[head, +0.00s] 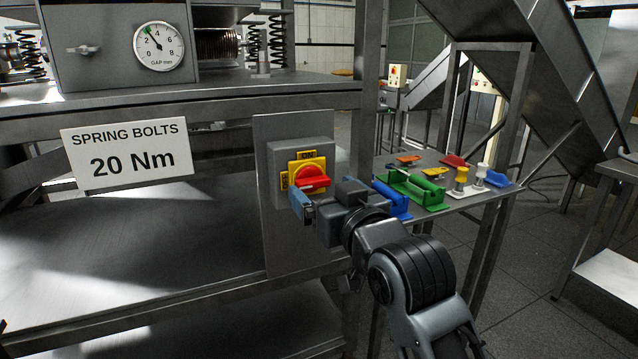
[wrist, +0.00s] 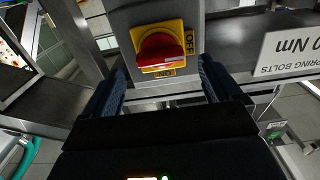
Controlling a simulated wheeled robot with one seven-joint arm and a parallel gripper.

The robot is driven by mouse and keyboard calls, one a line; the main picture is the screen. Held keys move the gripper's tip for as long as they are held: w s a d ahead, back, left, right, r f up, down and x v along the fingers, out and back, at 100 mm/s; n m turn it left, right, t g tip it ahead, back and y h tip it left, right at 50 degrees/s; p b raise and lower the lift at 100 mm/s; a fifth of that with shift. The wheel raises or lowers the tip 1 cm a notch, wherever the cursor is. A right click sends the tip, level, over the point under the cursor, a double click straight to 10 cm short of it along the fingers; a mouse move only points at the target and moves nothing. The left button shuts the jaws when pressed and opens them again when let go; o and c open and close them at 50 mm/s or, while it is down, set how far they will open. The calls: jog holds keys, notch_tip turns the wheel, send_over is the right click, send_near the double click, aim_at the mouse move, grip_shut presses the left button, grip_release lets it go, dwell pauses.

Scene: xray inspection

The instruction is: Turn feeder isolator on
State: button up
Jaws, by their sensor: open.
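The feeder isolator is a red rotary handle (head: 313,182) on a yellow plate, on a grey box (head: 286,160) fixed to an upright panel. ON is marked at the plate's top, and another label sits at its left. The handle lies roughly horizontal. In the wrist view, which looks inverted, the handle (wrist: 160,50) lies across the plate toward the OFF label at right, with the other label below. My gripper (head: 308,205) is just in front of and below the handle. Its blue fingers stand apart with nothing between them, apart from the handle in the wrist view.
A side shelf (head: 465,205) right of the panel holds green, blue, yellow and red lockout pieces close to my wrist. A "SPRING BOLTS 20 Nm" sign (head: 125,155) and a gap gauge (head: 158,46) are at left. The steel deck (head: 130,240) left of the panel is bare.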

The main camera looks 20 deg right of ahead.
aim_at(316, 183)
jog(key=shift+w, duration=1.7)
jog(key=c, duration=1.1)
